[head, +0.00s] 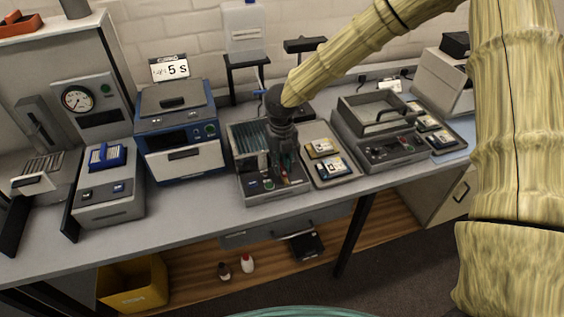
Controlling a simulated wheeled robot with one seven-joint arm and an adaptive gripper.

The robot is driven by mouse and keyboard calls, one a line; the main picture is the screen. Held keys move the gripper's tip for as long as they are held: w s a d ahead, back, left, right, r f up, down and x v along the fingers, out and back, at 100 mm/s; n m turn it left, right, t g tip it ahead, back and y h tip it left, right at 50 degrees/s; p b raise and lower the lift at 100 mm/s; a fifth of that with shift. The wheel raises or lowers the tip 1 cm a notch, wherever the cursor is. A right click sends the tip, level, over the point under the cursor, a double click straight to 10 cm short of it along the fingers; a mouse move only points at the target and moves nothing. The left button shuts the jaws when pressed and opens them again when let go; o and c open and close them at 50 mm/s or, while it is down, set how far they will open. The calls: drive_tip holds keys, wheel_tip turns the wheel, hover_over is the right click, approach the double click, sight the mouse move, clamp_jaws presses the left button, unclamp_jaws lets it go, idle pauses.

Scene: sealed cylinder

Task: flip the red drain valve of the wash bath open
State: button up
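The grey box (240,187) under my gripper, with a ribbed blue-grey interior, appears to be the wash bath. A small red part (284,174), likely the drain valve, shows on its front right. My gripper (284,156) points down at the bath's right side, just behind and above the red part. Its fingers are small and dark here, so I cannot tell whether they are open or touch the red part. The gripper and its wrist hide part of the bath's right side.
A blue oven-like box (180,135) stands left of the bath. A tray with cards (325,160) lies close on the right, then a lidded grey unit (380,130). A blue tap lever (262,92) and a water tank (243,28) are behind. The bench's front strip is clear.

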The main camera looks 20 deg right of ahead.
sight(282, 166)
wheel_tip(282, 166, up, 12)
idle(0.7)
drive_tip(key=shift+d, duration=0.1)
idle(0.3)
